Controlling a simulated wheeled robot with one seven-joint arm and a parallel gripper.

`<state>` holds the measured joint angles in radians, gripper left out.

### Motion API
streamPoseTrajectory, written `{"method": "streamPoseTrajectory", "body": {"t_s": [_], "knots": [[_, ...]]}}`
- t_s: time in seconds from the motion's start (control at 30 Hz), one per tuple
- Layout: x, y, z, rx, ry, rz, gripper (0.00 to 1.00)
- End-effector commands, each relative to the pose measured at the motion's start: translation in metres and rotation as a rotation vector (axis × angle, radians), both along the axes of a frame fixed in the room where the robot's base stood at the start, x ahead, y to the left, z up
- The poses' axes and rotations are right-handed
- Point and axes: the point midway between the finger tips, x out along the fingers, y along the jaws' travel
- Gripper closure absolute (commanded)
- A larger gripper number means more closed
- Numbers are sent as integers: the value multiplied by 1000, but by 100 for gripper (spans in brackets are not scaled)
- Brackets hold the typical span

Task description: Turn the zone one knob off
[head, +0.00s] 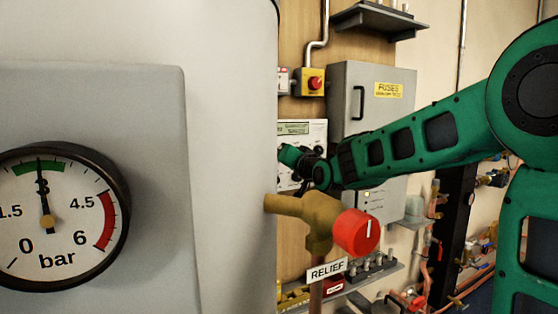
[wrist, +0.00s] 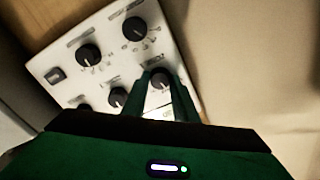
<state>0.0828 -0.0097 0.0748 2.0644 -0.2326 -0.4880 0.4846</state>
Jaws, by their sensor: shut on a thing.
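A white control panel (wrist: 110,70) with several black knobs fills the upper middle of the wrist view, and part of it shows in the head view (head: 315,131). My gripper (wrist: 160,83) is shut on a black knob (wrist: 161,75) near the panel's lower right. Its two green fingers lie on either side of that knob. Other knobs (wrist: 88,54) (wrist: 135,29) (wrist: 118,97) are apart from the fingers. The labels are too small to read, so I cannot tell which knob is zone one. In the head view, the tank hides part of the panel.
A large pale tank (head: 232,120) with a pressure gauge (head: 55,215) stands close at left. A brass relief valve with a red knob (head: 357,233) juts out below my arm. A grey fuse box (head: 345,100) and a red stop button (head: 315,83) are behind.

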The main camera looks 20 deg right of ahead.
Motion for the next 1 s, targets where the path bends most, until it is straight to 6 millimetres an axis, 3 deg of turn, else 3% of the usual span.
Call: {"method": "streamPoseTrajectory", "body": {"t_s": [0.5, 1.0], "knots": [[0, -1, -7, -431, -70, 1, 96], [0, -1, -8, -595, -102, 1, 96]]}}
